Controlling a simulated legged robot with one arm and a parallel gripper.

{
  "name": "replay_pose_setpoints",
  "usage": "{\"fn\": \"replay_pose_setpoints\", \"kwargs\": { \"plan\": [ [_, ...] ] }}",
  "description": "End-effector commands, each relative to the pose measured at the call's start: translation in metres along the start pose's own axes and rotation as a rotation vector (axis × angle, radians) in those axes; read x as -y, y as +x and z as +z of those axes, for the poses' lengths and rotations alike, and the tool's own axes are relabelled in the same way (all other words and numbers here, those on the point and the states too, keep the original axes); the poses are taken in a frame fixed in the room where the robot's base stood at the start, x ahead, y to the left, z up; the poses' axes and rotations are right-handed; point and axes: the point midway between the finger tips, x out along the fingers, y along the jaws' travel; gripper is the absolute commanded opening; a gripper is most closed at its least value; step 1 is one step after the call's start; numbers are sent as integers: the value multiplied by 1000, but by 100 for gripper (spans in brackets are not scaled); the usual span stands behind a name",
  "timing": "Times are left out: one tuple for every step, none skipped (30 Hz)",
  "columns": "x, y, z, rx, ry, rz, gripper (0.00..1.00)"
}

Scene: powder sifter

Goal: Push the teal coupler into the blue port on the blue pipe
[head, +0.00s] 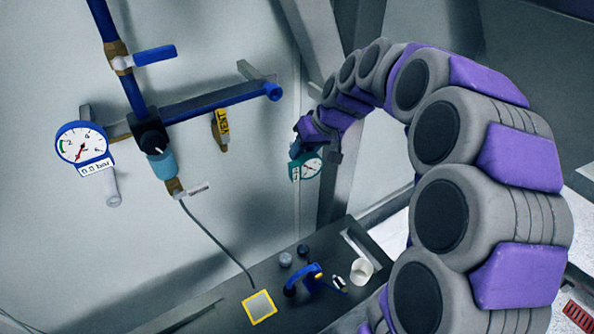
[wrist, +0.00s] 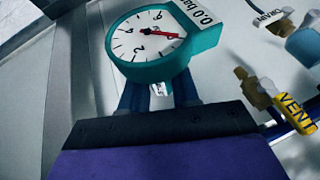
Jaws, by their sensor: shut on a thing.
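A teal gauge (head: 308,168) with a white dial is in my gripper (head: 307,138), to the right of the blue pipe and clear of it. The wrist view shows the teal gauge (wrist: 165,68) just past my two dark fingers (wrist: 158,95), with its dial and a "0.0 bar" label facing the camera. I cannot make out the teal coupler apart from the gauge body. The blue pipe (head: 215,104) runs along the wall panel, and its blue port (head: 272,91) is the open right end, above and left of the gauge. The port is not clear in the wrist view.
A yellow VENT tag (head: 222,122) hangs under the pipe. A blue-rimmed gauge (head: 82,143) and a black regulator (head: 149,136) are to the left. A dark shelf (head: 220,310) below holds a white cup (head: 361,271) and small parts. A grey post (head: 349,165) stands right of the gauge.

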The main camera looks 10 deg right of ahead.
Motion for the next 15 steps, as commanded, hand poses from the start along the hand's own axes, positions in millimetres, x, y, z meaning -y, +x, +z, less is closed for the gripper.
{"fn": "replay_pose_setpoints", "kwargs": {
  "plan": [
    [8, -27, -10, -3, -15, -7, 0],
    [11, -38, -14, -2, -24, -13, 0],
    [15, -51, -18, -4, -34, -19, 0],
    [17, -60, -21, -1, -42, -25, 0],
    [19, -67, -22, 2, -49, -31, 0],
    [21, -76, -24, 4, -57, -37, 0],
    [23, -82, -26, 5, -62, -41, 0],
    [25, -87, -28, 6, -67, -45, 0],
    [27, -93, -29, 9, -73, -49, 0],
    [28, -97, -30, 10, -76, -52, 0],
    [28, -100, -30, 10, -80, -54, 0],
    [28, -102, -31, 10, -83, -56, 0],
    [28, -104, -32, 10, -84, -57, 0],
    [28, -105, -32, 10, -85, -58, 0],
    [28, -105, -32, 11, -86, -60, 0]
  ]
}}
